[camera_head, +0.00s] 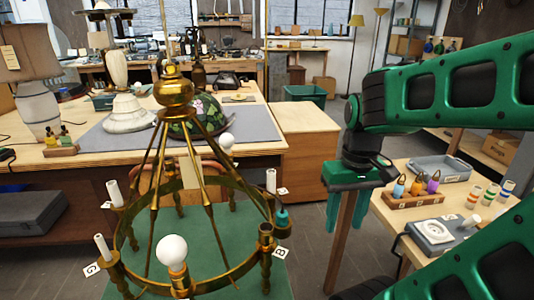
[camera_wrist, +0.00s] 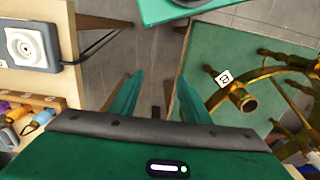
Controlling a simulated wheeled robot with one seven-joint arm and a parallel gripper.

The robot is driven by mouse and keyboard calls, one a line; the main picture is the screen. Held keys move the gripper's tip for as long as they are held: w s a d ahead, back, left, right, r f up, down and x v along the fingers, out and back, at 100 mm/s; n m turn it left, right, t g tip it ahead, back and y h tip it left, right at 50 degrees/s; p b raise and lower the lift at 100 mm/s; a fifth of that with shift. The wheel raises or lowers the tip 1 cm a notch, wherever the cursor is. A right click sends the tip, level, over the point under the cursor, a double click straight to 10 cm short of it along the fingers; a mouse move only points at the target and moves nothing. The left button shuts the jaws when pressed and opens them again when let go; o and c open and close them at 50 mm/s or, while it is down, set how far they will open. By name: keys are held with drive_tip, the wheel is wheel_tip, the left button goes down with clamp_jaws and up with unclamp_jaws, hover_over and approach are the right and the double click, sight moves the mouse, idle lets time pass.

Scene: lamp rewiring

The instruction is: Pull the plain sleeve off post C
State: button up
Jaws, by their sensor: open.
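The brass chandelier frame (camera_head: 190,285) has a ring of posts with small letter tags. Plain white sleeves stand on several posts: one at front left (camera_head: 103,247), one at back left (camera_head: 113,193) and one at right (camera_head: 271,181). The front-left tag (camera_head: 91,269) looks like C or G; I cannot tell which. The post tagged B (camera_head: 266,236) has an open brass cup with no sleeve; it also shows in the wrist view (camera_wrist: 240,98). My gripper (camera_head: 347,212) is open and empty, fingers down, right of the ring and apart from it. Its fingers (camera_wrist: 157,98) also show in the wrist view.
White bulbs (camera_head: 172,252) rise from the ring. A teal piece (camera_head: 282,218) is at its right edge. A side table (camera_head: 388,214) at right holds a wooden rack of colored parts (camera_head: 412,198), a grey tray (camera_head: 440,168) and a boxy device (camera_head: 437,236). Floor shows between table and chandelier.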

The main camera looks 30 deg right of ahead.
drive_tip(key=w+r+n, duration=0.4)
drive_tip(key=w+n, duration=0.4)
drive_tip(key=w, duration=0.5)
drive_tip(key=n, duration=0.9)
approach(270, 181)
drive_tip(key=shift+w+d+f, duration=0.35)
drive_tip(key=shift+d+f, duration=0.2)
drive_tip(key=shift+d, duration=0.05)
drive_tip(key=shift+w+a+n, duration=0.1)
drive_tip(key=shift+w+n, duration=0.2)
drive_tip(key=shift+n, duration=0.2)
wheel_tip(270, 181, down, 11)
drive_tip(key=shift+r, duration=0.15)
clamp_jaws()
drive_tip(key=shift+w, duration=0.1)
drive_tip(key=shift+r, duration=0.15)
